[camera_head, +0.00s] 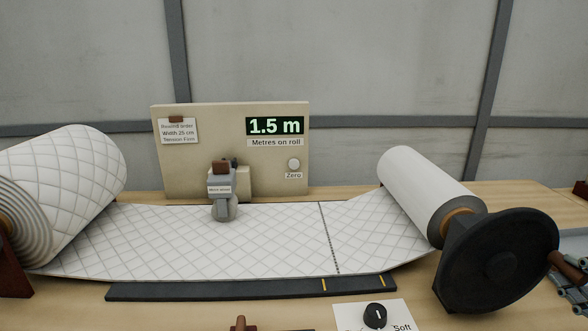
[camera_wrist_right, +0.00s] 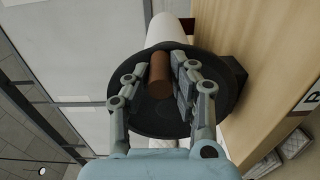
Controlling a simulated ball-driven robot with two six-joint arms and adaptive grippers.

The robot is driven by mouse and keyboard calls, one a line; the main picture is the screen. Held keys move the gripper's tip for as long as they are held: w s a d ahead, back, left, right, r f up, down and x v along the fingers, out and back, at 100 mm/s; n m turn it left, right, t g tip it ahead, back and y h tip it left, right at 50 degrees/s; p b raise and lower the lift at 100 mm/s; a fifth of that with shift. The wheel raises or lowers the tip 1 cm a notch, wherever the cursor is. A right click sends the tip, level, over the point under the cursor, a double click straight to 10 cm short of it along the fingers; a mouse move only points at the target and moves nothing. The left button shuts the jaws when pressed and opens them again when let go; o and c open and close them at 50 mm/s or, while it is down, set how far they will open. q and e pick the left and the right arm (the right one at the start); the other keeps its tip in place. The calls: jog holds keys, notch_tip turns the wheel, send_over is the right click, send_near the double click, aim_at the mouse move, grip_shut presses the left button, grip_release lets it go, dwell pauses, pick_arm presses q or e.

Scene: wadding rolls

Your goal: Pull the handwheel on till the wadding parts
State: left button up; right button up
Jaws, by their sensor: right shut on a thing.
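The white quilted wadding (camera_head: 200,245) runs flat from the large roll (camera_head: 75,190) at the left to the smaller white roll (camera_head: 425,190) at the right. A dotted line (camera_head: 330,245) crosses it right of the middle, and the sheet is whole there. The black handwheel (camera_head: 500,262) stands at the near end of the right roll. My right gripper (camera_head: 574,268) is at the picture's right edge. In the right wrist view its fingers (camera_wrist_right: 167,74) are shut on the wheel's brown handle (camera_wrist_right: 159,80). My left gripper is not in view.
A beige panel (camera_head: 200,150) behind reads 1.5 m, with a Zero button (camera_head: 293,164). A grey metre wheel (camera_head: 223,200) sits on the wadding. A dark bar (camera_head: 220,291) with yellow marks lies in front. A black knob (camera_head: 375,315) marked Soft is nearer.

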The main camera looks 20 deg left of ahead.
jog(key=shift+f, duration=0.45)
jog(key=shift+f+b, duration=0.85)
jog(key=shift+f, duration=0.05)
jog(key=shift+r, duration=0.1)
jog(key=o, duration=1)
jog(key=shift+d, duration=0.1)
jog(key=shift+r, duration=0.1)
